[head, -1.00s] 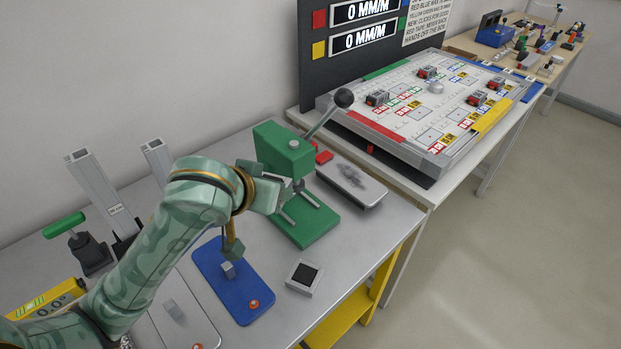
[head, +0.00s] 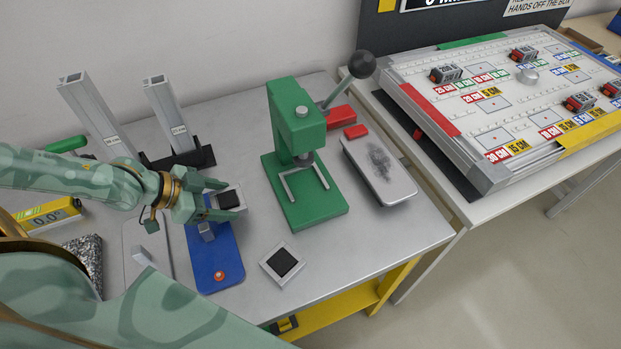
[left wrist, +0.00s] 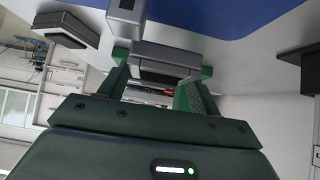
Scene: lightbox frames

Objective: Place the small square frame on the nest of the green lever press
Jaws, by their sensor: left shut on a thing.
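My left gripper (head: 210,199) is shut on a small square frame (head: 239,207), grey with a black centre. It holds it over the far end of a blue plate, left of the press. The left wrist view shows the grey held frame (left wrist: 167,62) between the green fingers. The green lever press (head: 296,112) stands right of the gripper, its lever pointing up to a black ball knob. Its nest, a grey U-shaped guide (head: 322,177) on the green base, looks empty. A similar square frame (head: 270,265) lies on the table in front of the press. My right gripper is out of view.
The blue plate (head: 222,258) carries a grey block and an orange button. Two grey uprights (head: 95,115) stand behind left. A grey tray (head: 398,187) and a red block (head: 355,131) lie right of the press. Bare table (head: 240,300) shows at the front.

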